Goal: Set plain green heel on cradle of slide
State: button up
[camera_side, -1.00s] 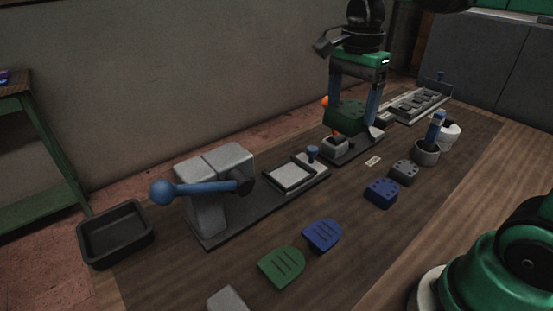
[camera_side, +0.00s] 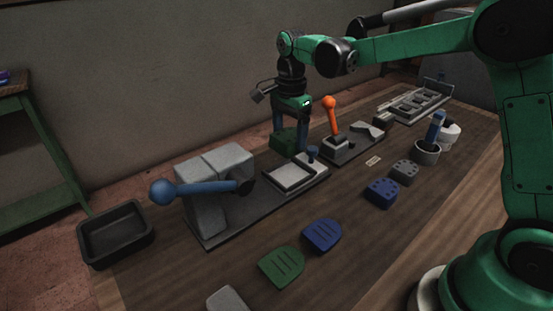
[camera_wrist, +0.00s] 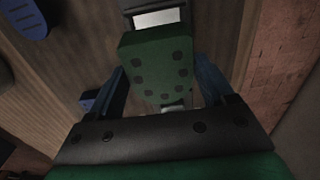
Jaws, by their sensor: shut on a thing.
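My gripper (camera_side: 290,145) is shut on a green heel (camera_side: 284,140), a block held between its two blue fingers. In the wrist view the green heel (camera_wrist: 158,62) shows several dark round spots on its face. In the side view it hangs behind the pale slide (camera_side: 291,178) with its blue knob (camera_side: 312,152). The slide lies on the dark base of the press (camera_side: 212,190). A gap between heel and slide cannot be judged exactly. In the wrist view a grey part with a pale plate (camera_wrist: 158,18) shows just beyond the heel.
The press has a blue lever (camera_side: 200,188). An orange-knobbed lever (camera_side: 330,115) stands on another base behind. Green (camera_side: 281,267) and blue (camera_side: 322,235) slotted pieces, a blue block (camera_side: 382,193) and a grey block (camera_side: 405,172) lie in front. A black bin (camera_side: 115,234) stands at left.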

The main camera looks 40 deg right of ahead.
send_over(288, 175)
jog(key=shift+f, duration=3.1)
jog(key=shift+f, duration=0.6)
jog(key=o, duration=1.5)
jog(key=shift+r, duration=2.85)
jog(key=shift+s+r+n, duration=0.2)
jog(key=shift+r+n, duration=0.05)
jog(key=shift+n, duration=0.05)
jog(key=s+r+n+t, duration=0.1)
jog(key=s+n+t, duration=0.1)
jog(key=s+n, duration=0.2)
jog(key=s+a+r+n+t, duration=0.1)
jog(key=s+n+t, duration=0.1)
jog(key=s+n, duration=0.2)
jog(key=s+a+r+n+t, duration=0.1)
jog(key=s+r+n+t, duration=0.1)
jog(key=s+n, duration=0.3)
jog(key=shift+a+n+t, duration=0.1)
jog(key=shift+n+t, duration=0.5)
jog(key=shift+n, duration=1.6)
